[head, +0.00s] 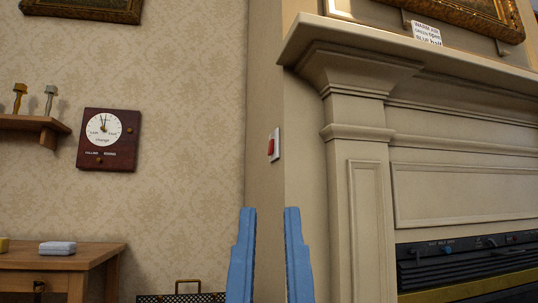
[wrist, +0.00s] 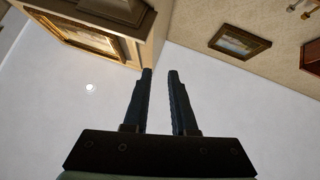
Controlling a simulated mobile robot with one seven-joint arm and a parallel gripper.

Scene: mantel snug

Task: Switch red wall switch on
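Which way the rocker is tipped is too small to tell. My gripper (head: 270,210) shows its two blue fingers pointing up, below the switch in the head view and apart from it. In the wrist view my gripper (wrist: 160,72) has its fingers apart with nothing between them. The switch cannot be made out in the wrist view.
The cream mantel (head: 400,60) juts out at right, above a fireplace with a black control panel (head: 465,252). A wooden clock box (head: 108,139) and a small shelf (head: 35,125) hang on the left wall. A wooden table (head: 60,262) stands lower left.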

